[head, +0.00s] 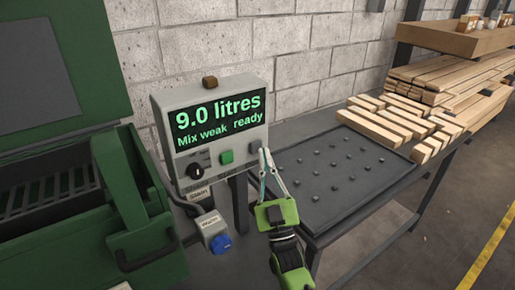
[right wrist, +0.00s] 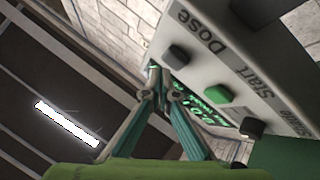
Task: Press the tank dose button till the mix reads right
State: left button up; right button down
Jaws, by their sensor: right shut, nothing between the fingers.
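The grey control box (head: 210,110) stands on a post. Its display (head: 219,118) reads "9.0 litres" and "Mix weak ready" in green. Below it are a black knob (head: 198,171), a green button (head: 226,157) and a grey button (head: 255,147). In the right wrist view the grey button (right wrist: 176,57) is beside the word "Dose" and the green button (right wrist: 218,94) beside "Start". My right gripper (head: 265,154) is shut and empty, its tips close by the dose button; I cannot tell if they touch. My left gripper is out of view.
A green tank (head: 140,195) with an open lid stands at left. A small box with a blue knob (head: 219,243) sits below the control box. A dark studded tray (head: 330,190) lies on the bench, right of my gripper. Timber planks (head: 440,90) lie behind it.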

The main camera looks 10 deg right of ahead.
jog(key=shift+w, duration=0.15)
jog(key=shift+w+a, duration=0.15)
jog(key=shift+w, duration=0.1)
jog(key=shift+w+a+b, duration=0.15)
jog(key=shift+w+b, duration=0.3)
jog(key=shift+b, duration=0.1)
dwell(0.5)
jog(key=shift+s, duration=0.1)
dwell(0.4)
jog(key=shift+s+d+p, duration=0.3)
jog(key=shift+s+p, duration=0.25)
jog(key=shift+s, duration=0.25)
jog(key=s, duration=0.1)
jog(key=s+d+p, duration=0.1)
jog(key=s, duration=0.1)
jog(key=s+p, duration=0.1)
jog(key=shift+s+d, duration=0.35)
jog(key=shift+d, duration=0.05)
